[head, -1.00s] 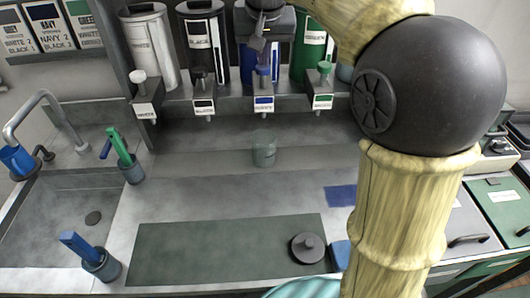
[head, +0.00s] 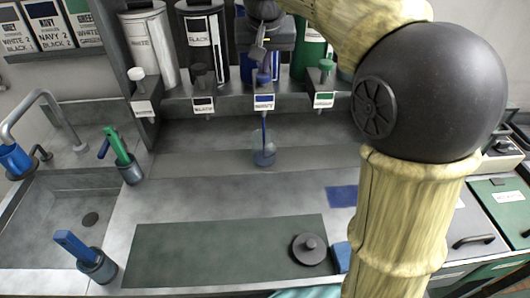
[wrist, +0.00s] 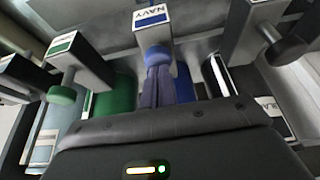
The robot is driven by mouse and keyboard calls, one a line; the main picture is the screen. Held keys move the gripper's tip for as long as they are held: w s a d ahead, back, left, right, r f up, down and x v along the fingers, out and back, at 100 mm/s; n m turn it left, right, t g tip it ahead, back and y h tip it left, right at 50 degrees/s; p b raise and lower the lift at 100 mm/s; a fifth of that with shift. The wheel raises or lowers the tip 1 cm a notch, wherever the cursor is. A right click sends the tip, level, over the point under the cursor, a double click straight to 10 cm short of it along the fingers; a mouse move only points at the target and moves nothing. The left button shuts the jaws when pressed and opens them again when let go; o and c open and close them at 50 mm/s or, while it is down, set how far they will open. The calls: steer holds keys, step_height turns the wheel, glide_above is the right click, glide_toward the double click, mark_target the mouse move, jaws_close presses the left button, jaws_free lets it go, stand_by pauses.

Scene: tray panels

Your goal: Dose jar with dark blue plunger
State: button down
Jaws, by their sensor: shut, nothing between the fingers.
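The dark blue plunger (head: 263,79) sits on the dispenser labelled NAVY (head: 264,101), in the middle of the row. My gripper (head: 259,50) is shut and empty, its fingertips at the plunger's top. In the wrist view the shut fingers (wrist: 157,88) overlap the blue plunger cap (wrist: 158,54) and seem to touch it. The clear jar (head: 257,142) stands upright on the counter below the NAVY nozzle. A thin blue stream (head: 264,128) runs from the nozzle into the jar, and blue lies at its bottom.
White (head: 136,74), black (head: 201,74) and green (head: 326,66) plungers stand beside the blue one. A sink (head: 50,215) with a tap is at left, near two cups holding tools. A dark green mat (head: 210,252) with a dark lid (head: 308,249) lies in front.

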steer(key=shift+r+p, duration=1.9)
steer(key=shift+p, duration=0.25)
steer(key=shift+f, duration=0.1)
steer(key=shift+f+b, duration=0.45)
steer(key=shift+f, duration=0.05)
steer(key=shift+f, duration=0.35)
steer(key=shift+f+b, duration=0.95)
steer(key=shift+f, duration=0.2)
steer(key=shift+r, duration=0.1)
steer(key=shift+r+p, duration=2)
steer(key=shift+p, duration=0.1)
